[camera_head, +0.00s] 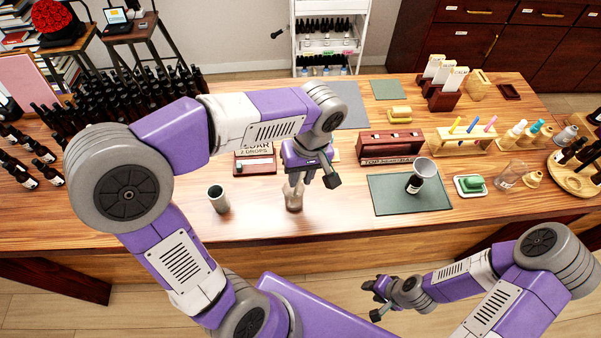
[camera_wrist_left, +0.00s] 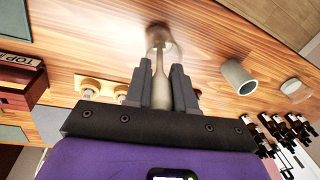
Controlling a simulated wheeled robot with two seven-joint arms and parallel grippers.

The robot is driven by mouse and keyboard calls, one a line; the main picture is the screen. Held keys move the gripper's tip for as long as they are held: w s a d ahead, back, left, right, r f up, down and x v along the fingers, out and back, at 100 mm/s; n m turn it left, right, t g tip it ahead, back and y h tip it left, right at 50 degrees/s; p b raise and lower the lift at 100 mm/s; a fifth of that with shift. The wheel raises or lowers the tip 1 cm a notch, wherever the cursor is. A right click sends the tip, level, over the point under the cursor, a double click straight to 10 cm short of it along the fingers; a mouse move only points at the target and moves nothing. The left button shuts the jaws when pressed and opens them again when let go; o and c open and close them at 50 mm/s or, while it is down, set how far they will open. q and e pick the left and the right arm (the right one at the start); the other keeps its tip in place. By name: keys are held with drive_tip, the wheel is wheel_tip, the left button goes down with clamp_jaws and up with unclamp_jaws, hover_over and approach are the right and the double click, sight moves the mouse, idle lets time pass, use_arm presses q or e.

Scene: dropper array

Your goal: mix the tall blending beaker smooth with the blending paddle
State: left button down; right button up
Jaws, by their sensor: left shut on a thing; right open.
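My left gripper (camera_head: 299,181) is shut on the pale blending paddle (camera_wrist_left: 160,90), whose handle sits between the two fingers in the left wrist view. The paddle points down into a clear glass beaker (camera_head: 293,200), which stands near the table's front edge; it also shows in the left wrist view (camera_wrist_left: 158,35). The paddle's lower end is blurred through the glass, and I cannot tell whether it touches the bottom. My right gripper (camera_head: 376,293) is open and empty, in front of the table and away from the objects.
A grey-green cup (camera_head: 218,201) stands left of the beaker. A dark green mat (camera_head: 440,204) with a funnel on a bottle (camera_head: 425,168) lies to the right. A sign block (camera_head: 255,163) stands behind. Many dark bottles crowd the table's left end.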

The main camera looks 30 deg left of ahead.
use_arm(q)
drive_tip(key=shift+f, duration=0.3)
drive_tip(key=shift+r, duration=0.1)
idle(0.5)
